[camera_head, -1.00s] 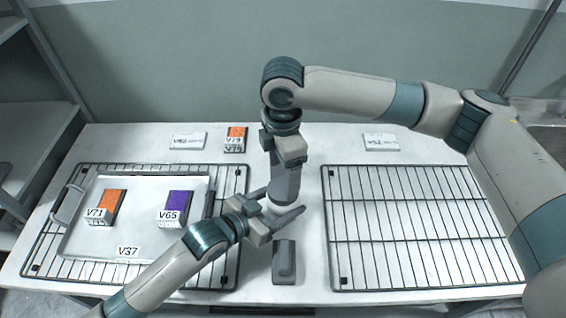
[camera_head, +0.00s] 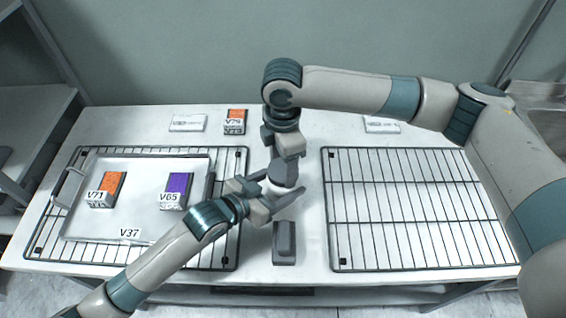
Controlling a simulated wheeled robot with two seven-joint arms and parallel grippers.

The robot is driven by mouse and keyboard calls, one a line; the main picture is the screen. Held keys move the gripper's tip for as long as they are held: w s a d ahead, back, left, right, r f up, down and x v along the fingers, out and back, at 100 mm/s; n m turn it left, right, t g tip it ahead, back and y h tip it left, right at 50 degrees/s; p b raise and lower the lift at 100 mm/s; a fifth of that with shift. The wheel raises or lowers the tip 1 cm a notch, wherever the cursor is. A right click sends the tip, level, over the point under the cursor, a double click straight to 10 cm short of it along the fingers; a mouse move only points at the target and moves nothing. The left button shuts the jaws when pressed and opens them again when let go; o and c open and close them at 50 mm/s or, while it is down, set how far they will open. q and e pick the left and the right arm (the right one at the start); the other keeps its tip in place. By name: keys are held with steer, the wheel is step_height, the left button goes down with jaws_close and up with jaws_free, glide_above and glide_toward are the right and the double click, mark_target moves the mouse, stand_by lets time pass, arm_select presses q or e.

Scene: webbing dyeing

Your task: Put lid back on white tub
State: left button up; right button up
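The white tub (camera_head: 278,190) stands near the middle of the table, mostly hidden by both grippers. My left gripper (camera_head: 277,190) reaches in from the lower left, with one finger on each side of the tub, and looks shut on it. My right gripper (camera_head: 284,174) points down from above, with its grey fingers directly over the tub. Its fingers overlap in this view, so their gap is hidden. I cannot make out the lid; anything between the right fingers or on the tub's top is covered.
A dark grey block (camera_head: 284,242) lies in front of the grippers. A metal tray (camera_head: 140,165) with orange and purple labelled blocks sits on the left wire rack (camera_head: 228,248). The right wire rack (camera_head: 415,207) is empty. An orange block (camera_head: 235,121) and white labels stand behind.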

steer(key=m, duration=0.5)
steer(key=o, duration=1.2)
steer(key=shift+r, duration=2.3)
steer(key=shift+c, duration=0.5)
steer(key=shift+r+n, duration=0.75)
steer(key=shift+n, duration=0.25)
step_height(320, 180, up, 2)
steer(key=n, duration=0.3)
